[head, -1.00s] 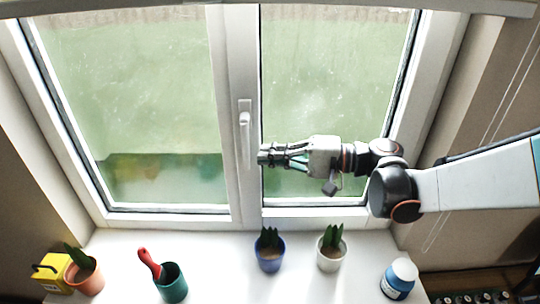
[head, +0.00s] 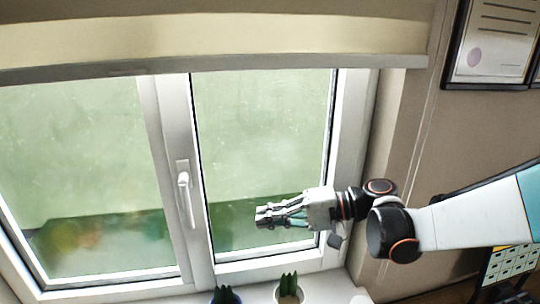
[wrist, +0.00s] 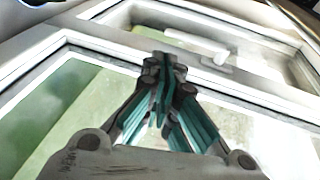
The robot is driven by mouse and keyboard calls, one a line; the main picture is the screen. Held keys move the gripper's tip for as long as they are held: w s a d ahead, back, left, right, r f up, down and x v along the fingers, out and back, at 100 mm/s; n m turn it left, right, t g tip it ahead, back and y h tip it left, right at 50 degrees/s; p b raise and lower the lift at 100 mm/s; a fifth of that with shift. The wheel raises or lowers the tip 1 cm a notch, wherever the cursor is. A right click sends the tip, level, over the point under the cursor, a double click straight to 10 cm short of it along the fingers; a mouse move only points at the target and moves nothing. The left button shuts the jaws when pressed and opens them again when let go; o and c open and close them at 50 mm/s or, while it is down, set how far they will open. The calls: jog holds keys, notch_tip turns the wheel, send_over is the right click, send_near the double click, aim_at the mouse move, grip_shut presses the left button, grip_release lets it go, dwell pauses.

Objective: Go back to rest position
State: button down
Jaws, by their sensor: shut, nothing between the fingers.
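My gripper (head: 262,216) is shut and empty in the head view. It points left in front of the right window pane, to the right of the white window handle (head: 184,190). In the wrist view my gripper (wrist: 165,62) shows its fingertips together, with the window frame (wrist: 110,62) behind them. My arm reaches in from the right edge of the head view.
A white pot with a green plant (head: 289,288) and a blue pot (head: 226,295) stand on the sill below my gripper. A framed certificate (head: 492,42) hangs on the wall at the upper right. A roller blind (head: 200,42) crosses the window top.

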jog(key=s+d+f+t+h+b, duration=0.1)
jog(key=s+d+f+t+h, duration=0.2)
jog(key=s+d+h, duration=0.4)
jog(key=s+d+f+t+h+b, duration=0.1)
jog(key=s+d+f+t+h, duration=0.3)
jog(key=s+d+h, duration=0.4)
jog(key=d+f, duration=0.1)
jog(key=d, duration=0.6)
jog(key=shift+s+h+b, duration=0.3)
jog(key=shift+b, duration=0.05)
